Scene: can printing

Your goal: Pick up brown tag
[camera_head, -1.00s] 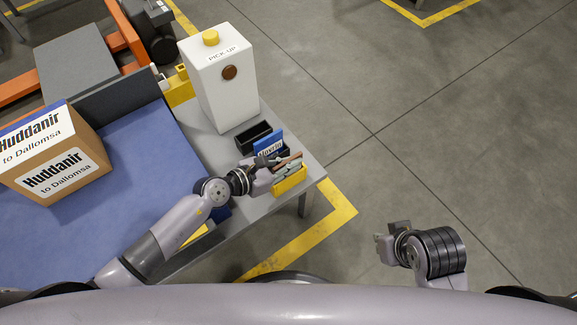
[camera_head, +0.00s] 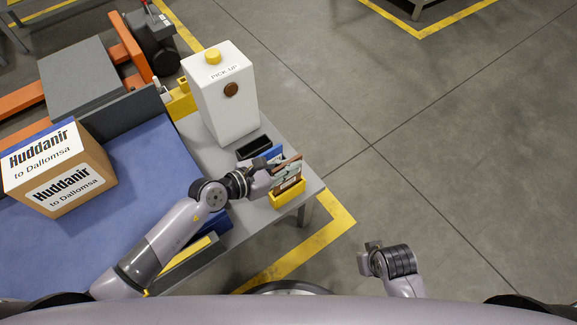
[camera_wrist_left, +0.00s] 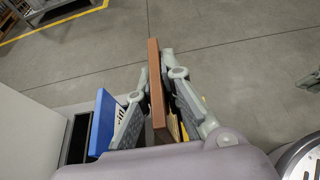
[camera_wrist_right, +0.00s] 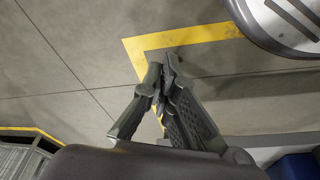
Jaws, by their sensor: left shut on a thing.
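The brown tag (camera_wrist_left: 155,88) stands upright between the two fingers of my left gripper (camera_wrist_left: 158,92), which is shut on it. In the head view the left gripper (camera_head: 282,171) is just above the yellow holder (camera_head: 288,194) at the table's right edge, and the brown tag (camera_head: 289,162) shows as a thin strip. My right gripper (camera_wrist_right: 160,78) looks shut and empty, its fingertips close together. It also shows in the head view (camera_head: 367,259), over the floor and away from the table.
A blue tag (camera_wrist_left: 102,122) stands beside the left gripper. A black holder (camera_head: 254,147) and a white PICK-UP box (camera_head: 222,100) stand behind. A cardboard box (camera_head: 90,190) sits on the blue surface (camera_head: 150,165) at left. Floor right of the table is clear.

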